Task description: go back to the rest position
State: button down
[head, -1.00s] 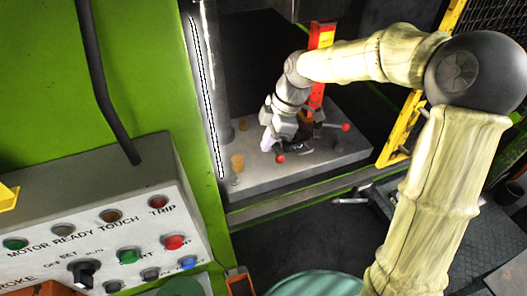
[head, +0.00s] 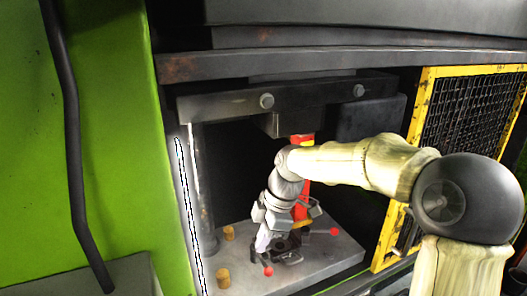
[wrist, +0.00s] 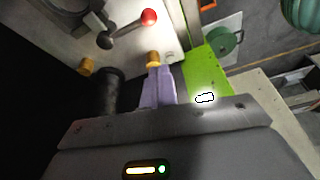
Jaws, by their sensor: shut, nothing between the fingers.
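My gripper (head: 262,244) is inside the press opening, low over the grey bed plate (head: 325,262). In the wrist view its pale lilac fingers (wrist: 156,75) are together with nothing held between them. Their tips appear close to a brass-coloured peg (wrist: 153,58), but I cannot tell whether they touch it. My arm reaches in from the right, under the press's upper crosspiece (head: 230,103). A dark clamp-like fixture (head: 290,255) on the plate is partly hidden behind my gripper.
Red-ball levers (head: 268,271) stand near the gripper. Brass-coloured pegs (head: 228,233) stand left on the plate. A red post (head: 303,190) rises behind my wrist. A light strip (head: 189,215) and green frame (head: 115,150) bound the left; a yellow mesh guard (head: 465,120) bounds the right.

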jog(key=s+d+f+m+t+h+b, duration=0.3)
jog(key=s+d+f+m, duration=0.9)
jog(key=m, duration=0.8)
jog(key=d+f+b, duration=0.1)
jog(key=d+f, duration=0.2)
jog(key=shift+s+d+f+m+t+h+b, duration=0.3)
jog(key=shift+d+f+b, duration=0.05)
jog(key=shift+d+b, duration=0.05)
